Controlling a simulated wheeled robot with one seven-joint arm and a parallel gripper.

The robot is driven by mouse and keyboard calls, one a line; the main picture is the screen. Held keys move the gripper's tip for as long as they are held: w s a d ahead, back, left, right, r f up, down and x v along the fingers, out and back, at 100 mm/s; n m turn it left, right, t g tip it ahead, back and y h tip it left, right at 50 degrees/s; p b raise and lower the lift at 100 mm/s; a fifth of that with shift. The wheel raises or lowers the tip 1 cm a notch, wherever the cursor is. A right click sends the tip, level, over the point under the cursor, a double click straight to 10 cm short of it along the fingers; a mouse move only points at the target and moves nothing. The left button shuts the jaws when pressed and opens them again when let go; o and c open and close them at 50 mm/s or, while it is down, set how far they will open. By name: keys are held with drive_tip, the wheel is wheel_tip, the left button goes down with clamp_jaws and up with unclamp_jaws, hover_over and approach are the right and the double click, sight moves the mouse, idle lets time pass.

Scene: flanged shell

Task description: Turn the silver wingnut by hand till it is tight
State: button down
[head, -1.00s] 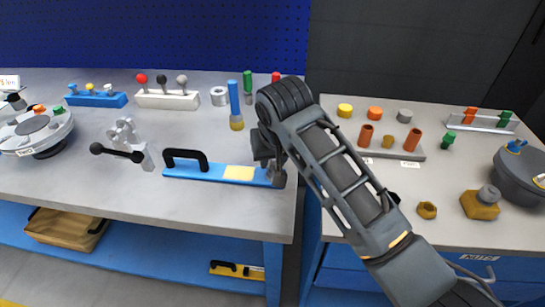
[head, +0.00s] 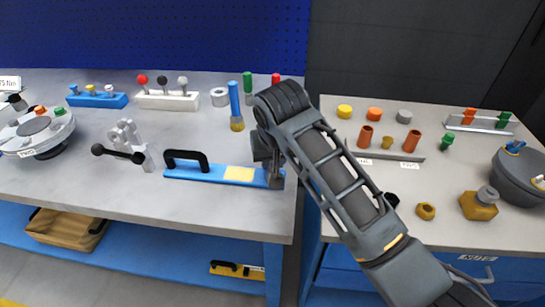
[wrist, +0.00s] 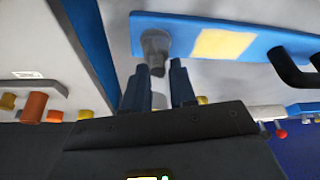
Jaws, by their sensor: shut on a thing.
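The blue block (head: 88,100) at the back left carries small blue, yellow and pale silver pieces. The silver piece (head: 108,89) looks like a wingnut, upright at the block's right end. My gripper (wrist: 162,74) is well away to the right of it. Its fingers stand around a small dark grey piece (wrist: 155,45) at the end of a blue bar (wrist: 181,28), and the jaws are shut on that piece. In the head view my arm partly hides this end of the bar (head: 210,175), and my fingertips are hard to make out.
The bar has a black handle (head: 186,158) and a yellow patch (head: 239,174). A clamp with a black knob (head: 118,152) stands left of it. A white block with knobs (head: 168,101) and a blue-handled upright tool (head: 235,105) stand behind. The left bench's front is clear.

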drive_tip(key=m+p, duration=0.1)
drive_tip(key=m+h+p, duration=0.1)
drive_tip(key=m+p, duration=0.1)
drive_tip(key=shift+r+m, duration=0.25)
drive_tip(key=shift+m, duration=0.05)
drive_tip(key=m, duration=0.1)
drive_tip(key=m+h+p, duration=0.1)
drive_tip(key=m, duration=0.1)
drive_tip(key=m+h+p, duration=0.1)
drive_tip(key=m, duration=0.1)
drive_tip(key=shift+s+d+f, duration=0.1)
drive_tip(key=shift+d+f, duration=0.1)
drive_tip(key=shift+d, duration=0.05)
drive_tip(key=m+g+h, duration=0.1)
drive_tip(key=m, duration=0.2)
drive_tip(key=m+g+h+b, duration=0.1)
drive_tip(key=m, duration=0.2)
drive_tip(key=shift+s+d+f+m, duration=0.15)
drive_tip(key=shift+m, duration=0.15)
drive_tip(key=shift+s+d+m+g+h+b, duration=0.15)
drive_tip(key=shift+m+g+b, duration=0.35)
drive_tip(key=shift+m, duration=0.6)
drive_tip(key=shift+w+m+g+h+b, duration=0.1)
drive_tip(key=shift+m+g+h+b, duration=0.2)
drive_tip(key=shift+m+b, duration=0.6)
drive_tip(key=shift+s+m, duration=0.1)
drive_tip(key=shift+m, duration=0.2)
drive_tip(key=c, duration=1.3)
unclamp_jaws()
drive_tip(key=shift+o, duration=0.2)
